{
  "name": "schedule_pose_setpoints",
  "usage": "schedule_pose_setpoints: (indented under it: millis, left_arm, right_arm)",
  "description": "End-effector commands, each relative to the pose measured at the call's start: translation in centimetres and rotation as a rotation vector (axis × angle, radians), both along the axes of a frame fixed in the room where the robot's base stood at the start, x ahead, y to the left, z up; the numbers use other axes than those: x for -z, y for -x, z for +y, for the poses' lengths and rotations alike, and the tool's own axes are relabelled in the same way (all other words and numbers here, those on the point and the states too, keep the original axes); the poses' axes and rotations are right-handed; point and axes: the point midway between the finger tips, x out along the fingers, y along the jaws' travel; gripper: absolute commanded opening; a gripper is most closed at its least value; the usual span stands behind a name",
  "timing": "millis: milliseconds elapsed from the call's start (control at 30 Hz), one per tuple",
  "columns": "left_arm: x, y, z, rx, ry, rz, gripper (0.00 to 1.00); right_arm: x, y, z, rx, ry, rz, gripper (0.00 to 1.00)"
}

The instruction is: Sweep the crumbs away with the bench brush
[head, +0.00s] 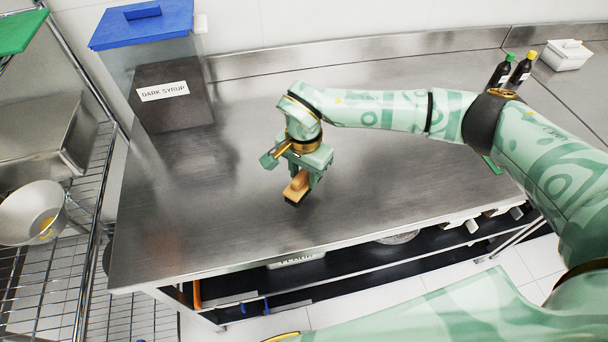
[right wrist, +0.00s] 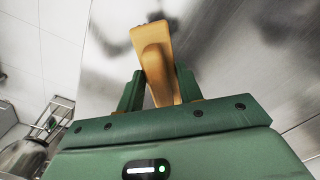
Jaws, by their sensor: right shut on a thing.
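The bench brush (head: 297,190) has a light wooden handle and dark bristles. My right gripper (head: 303,177) is shut on its handle over the middle of the steel bench (head: 400,190). The bristles point down at the bench top; whether they touch it I cannot tell. In the right wrist view the wooden handle (right wrist: 157,65) stands between the two green fingers (right wrist: 155,92), and the bristles are hidden. No crumbs can be made out on the bench in either view. My left gripper is not seen; only part of a green arm link shows at the bottom.
A dark bin labelled DARK SYRUP (head: 172,95) with a blue lid (head: 142,24) stands at the back left. Two dark bottles (head: 510,70) and a white container (head: 566,55) stand at the back right. A wire rack with a bowl (head: 32,212) is at the left. Much bench is clear.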

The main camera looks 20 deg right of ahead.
Motion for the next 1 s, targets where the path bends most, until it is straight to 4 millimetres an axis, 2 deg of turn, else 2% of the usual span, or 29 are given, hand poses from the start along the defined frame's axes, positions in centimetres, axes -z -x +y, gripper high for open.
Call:
schedule_pose_setpoints:
  millis: [33,300,1000]
  left_arm:
    - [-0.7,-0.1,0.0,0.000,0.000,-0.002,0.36]
    - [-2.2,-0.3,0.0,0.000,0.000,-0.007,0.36]
    - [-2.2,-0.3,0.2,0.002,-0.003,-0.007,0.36]
  right_arm:
    - [-0.9,0.0,0.0,0.002,0.001,-0.002,0.15]
    - [-2.9,-0.1,0.1,0.012,0.000,-0.001,0.15]
    - [-2.9,-0.1,0.1,0.013,-0.001,-0.001,0.15]
